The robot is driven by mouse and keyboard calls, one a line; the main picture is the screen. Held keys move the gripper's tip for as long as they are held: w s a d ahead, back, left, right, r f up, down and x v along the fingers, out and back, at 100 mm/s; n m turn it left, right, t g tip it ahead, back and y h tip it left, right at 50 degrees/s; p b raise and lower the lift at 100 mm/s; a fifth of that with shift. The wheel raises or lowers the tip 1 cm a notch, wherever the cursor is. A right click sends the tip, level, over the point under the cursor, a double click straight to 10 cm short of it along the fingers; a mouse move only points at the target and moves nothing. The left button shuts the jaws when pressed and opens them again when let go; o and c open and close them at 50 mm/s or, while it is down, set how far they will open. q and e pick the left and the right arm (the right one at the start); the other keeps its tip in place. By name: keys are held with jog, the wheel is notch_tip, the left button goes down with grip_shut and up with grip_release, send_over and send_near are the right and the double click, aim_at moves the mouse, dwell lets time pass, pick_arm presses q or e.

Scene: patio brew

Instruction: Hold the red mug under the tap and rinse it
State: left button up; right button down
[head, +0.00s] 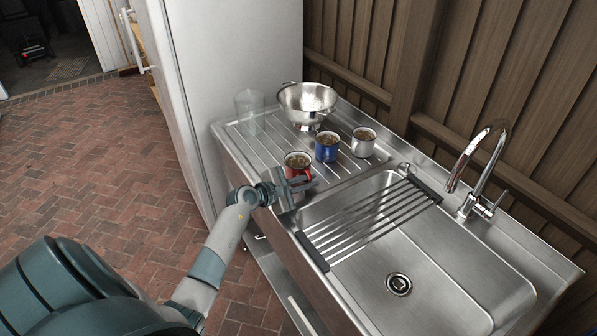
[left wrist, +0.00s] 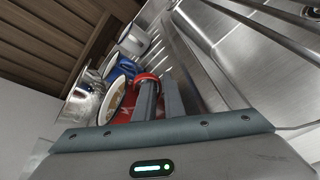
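The red mug (head: 297,166) is at the front of the ribbed drainboard, upright in the head view, with brown contents. My left gripper (head: 303,184) is at its near side. In the left wrist view the fingers (left wrist: 160,98) are close together at the mug's red handle (left wrist: 146,78), which loops around one fingertip; they look shut on it. Whether the mug's base touches the drainboard is hidden. The chrome tap (head: 478,158) stands at the sink's back right, with no water visible. My right gripper is not in view.
A blue mug (head: 327,148) and a white mug (head: 363,143) stand close behind the red one. A metal colander (head: 307,101) and a clear glass vessel (head: 247,112) stand farther back. A roll-up rack (head: 372,222) spans the sink's left part; the basin (head: 440,262) right of it is empty.

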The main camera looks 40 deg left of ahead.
aim_at(308, 174)
pick_arm(q)
grip_shut()
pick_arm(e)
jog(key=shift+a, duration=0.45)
pick_arm(q)
jog(key=shift+r, duration=0.15)
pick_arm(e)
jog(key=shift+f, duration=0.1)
